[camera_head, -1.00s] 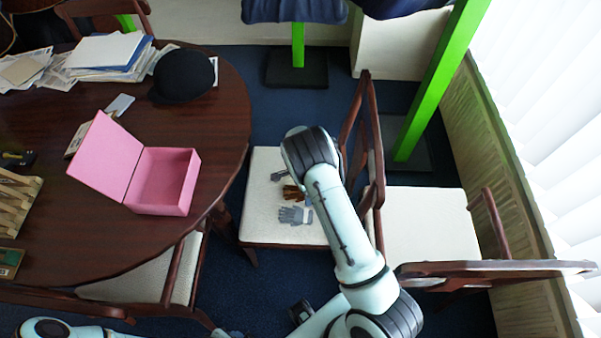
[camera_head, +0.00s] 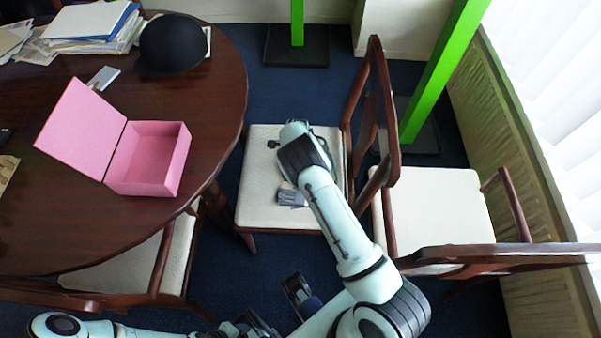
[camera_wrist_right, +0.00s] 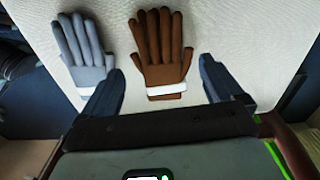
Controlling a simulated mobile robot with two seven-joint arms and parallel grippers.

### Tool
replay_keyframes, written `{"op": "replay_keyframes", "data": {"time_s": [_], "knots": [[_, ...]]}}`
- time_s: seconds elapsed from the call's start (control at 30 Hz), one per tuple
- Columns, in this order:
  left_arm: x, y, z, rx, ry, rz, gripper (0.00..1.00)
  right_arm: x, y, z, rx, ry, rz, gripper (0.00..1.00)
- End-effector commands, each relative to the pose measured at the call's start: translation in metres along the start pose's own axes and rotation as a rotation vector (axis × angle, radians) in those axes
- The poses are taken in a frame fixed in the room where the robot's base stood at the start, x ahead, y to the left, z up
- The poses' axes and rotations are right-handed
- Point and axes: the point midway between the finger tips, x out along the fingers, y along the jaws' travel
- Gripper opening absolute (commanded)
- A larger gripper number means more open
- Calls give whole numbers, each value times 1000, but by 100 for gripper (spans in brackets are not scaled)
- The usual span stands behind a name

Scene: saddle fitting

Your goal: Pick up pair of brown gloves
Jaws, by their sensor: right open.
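The pair of brown gloves (camera_wrist_right: 159,48) lies flat on a cream chair seat, with a white band at the cuffs. In the head view my right arm hides them. My right gripper (camera_wrist_right: 162,88) is open and empty, its two fingers spread to either side of the cuffs, which sit between and just beyond the fingertips. A pair of grey gloves (camera_wrist_right: 84,48) lies close to the left of the brown pair; grey gloves also show in the head view (camera_head: 291,198). Dark parts at the bottom edge of the head view seem to be my left gripper (camera_head: 250,324); its jaws are unclear.
The chair's wooden backrest (camera_head: 372,110) rises right of the seat (camera_head: 258,205). An open pink box (camera_head: 150,160) stands on the dark round table (camera_head: 60,220) at left, near a black hat (camera_head: 172,43). Another chair (camera_head: 435,205) stands at right.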

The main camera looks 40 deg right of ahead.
Motion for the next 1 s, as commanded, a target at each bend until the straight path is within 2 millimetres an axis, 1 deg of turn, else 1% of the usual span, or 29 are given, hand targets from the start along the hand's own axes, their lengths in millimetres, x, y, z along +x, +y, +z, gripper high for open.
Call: {"op": "replay_keyframes", "data": {"time_s": [0.03, 0.2, 0.3, 0.5, 0.53, 0.57, 0.6, 0.67, 0.7, 1.0], "knots": [[1, 0, 0, 0, 1, 0, 43, 12, 1, 0, -1, 2, 3, 94], [3, 0, -2, 0, 4, 1, 43, 34, 0, 1, -1, 2, 2, 94], [3, 0, -2, 1, 5, 1, 43, 38, -1, 1, -1, 0, 1, 94], [3, 0, -2, 1, 5, 1, 43, 38, -1, 1, -2, 0, 0, 94], [3, 0, -2, 1, 5, 1, 43, 38, -1, 1, -2, 0, 0, 87], [3, 0, -2, 1, 5, 1, 43, 38, -1, 1, -2, 0, 0, 77], [3, 0, -2, 1, 5, 1, 43, 38, -1, 1, -2, 0, 0, 64], [3, 0, -2, 1, 5, 1, 43, 38, -1, 1, -2, 0, 0, 45], [3, 0, -2, 1, 5, 1, 43, 38, -1, 1, -2, 0, 0, 33], [3, 0, -2, 1, 4, 1, 43, 36, -1, 1, -2, 0, -1, 33]]}}
